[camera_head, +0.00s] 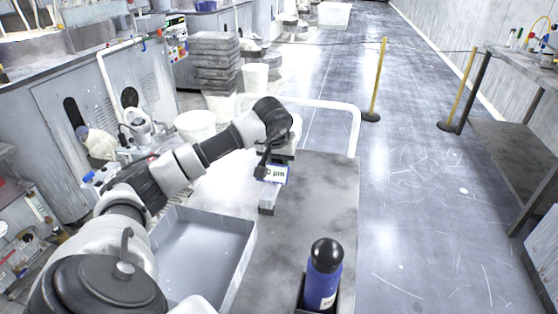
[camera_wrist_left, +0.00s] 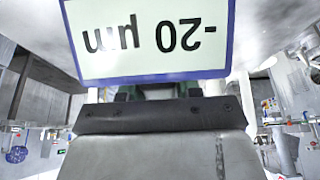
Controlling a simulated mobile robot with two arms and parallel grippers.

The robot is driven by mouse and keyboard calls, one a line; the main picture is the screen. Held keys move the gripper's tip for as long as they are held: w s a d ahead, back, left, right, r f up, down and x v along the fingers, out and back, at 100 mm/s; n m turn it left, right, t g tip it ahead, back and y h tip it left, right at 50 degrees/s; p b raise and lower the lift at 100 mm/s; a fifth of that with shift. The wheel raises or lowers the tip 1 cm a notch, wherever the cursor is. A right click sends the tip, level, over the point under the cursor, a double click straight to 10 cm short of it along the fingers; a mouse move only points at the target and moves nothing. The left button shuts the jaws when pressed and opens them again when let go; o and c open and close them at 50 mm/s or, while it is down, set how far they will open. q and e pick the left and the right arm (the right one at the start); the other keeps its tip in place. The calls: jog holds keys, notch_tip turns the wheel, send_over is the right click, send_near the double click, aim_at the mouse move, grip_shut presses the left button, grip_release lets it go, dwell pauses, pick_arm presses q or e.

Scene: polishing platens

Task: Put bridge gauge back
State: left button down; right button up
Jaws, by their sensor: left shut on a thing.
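The bridge gauge (camera_head: 276,174) has a white display in a blue frame, and part of its reading shows in the head view. In the left wrist view its display (camera_wrist_left: 150,40) fills the top and reads "-20 µm" upside down. My left gripper (camera_head: 270,158) is shut on the gauge, over the far part of the grey cart top. A small grey block (camera_head: 267,198) shows just below the display; I cannot tell whether it is part of the gauge or a separate rest. The fingertips are mostly hidden. My right gripper is not in view.
The grey cart top (camera_head: 325,200) is bare on its right side. A shallow metal tray (camera_head: 240,270) lies left of centre. A blue bottle (camera_head: 323,285) with a black cap stands at the near edge. A white rail (camera_head: 355,130) runs behind the cart.

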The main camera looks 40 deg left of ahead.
pick_arm(q)
jog(key=shift+f, duration=0.25)
jog(key=shift+f, duration=0.1)
jog(key=c, duration=0.8)
grip_release()
jog(key=shift+s+r, duration=0.1)
jog(key=shift+r, duration=0.25)
jog(key=v, duration=1.1)
jog(key=shift+s+r, duration=0.15)
jog(key=shift+r, duration=0.05)
